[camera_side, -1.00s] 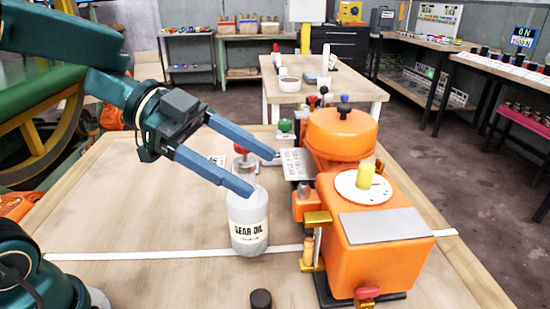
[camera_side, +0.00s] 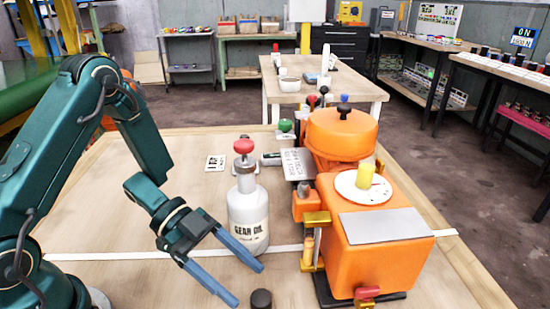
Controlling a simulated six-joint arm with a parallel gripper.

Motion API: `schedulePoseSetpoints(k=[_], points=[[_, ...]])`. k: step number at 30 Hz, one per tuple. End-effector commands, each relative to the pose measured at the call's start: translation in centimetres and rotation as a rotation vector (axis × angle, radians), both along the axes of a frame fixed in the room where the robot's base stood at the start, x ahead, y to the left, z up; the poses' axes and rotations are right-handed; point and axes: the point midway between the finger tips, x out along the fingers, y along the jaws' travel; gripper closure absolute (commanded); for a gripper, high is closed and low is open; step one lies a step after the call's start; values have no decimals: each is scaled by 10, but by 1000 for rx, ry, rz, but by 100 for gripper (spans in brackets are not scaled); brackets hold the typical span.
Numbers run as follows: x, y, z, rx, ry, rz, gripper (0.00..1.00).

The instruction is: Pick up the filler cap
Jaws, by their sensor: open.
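A small dark round cap (camera_side: 261,299), which looks like the filler cap, sits on the table at the front edge of the picture. My gripper (camera_side: 248,286) is open and empty, its fingers pointing down to the right. In the picture its fingertips lie just left of and above the cap; I cannot tell their exact height over the table. The orange machine (camera_side: 375,262) stands to the right, with a short grey-topped neck (camera_side: 304,188) on its orange side block.
Yellow fittings (camera_side: 313,255) stick out from the machine's left side. The table's left middle is clear.

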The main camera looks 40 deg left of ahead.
Motion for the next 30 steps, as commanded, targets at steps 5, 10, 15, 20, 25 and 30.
schedulePoseSetpoints(k=[5,10,15,20,25,30], points=[[1,-11,-9,0,1,-4,25],[5,-30,-20,0,0,-6,25],[7,-42,-26,1,0,-2,25],[8,-44,-28,1,-2,-1,25],[8,-44,-28,1,-2,0,33],[8,-44,-28,0,-1,0,98]])
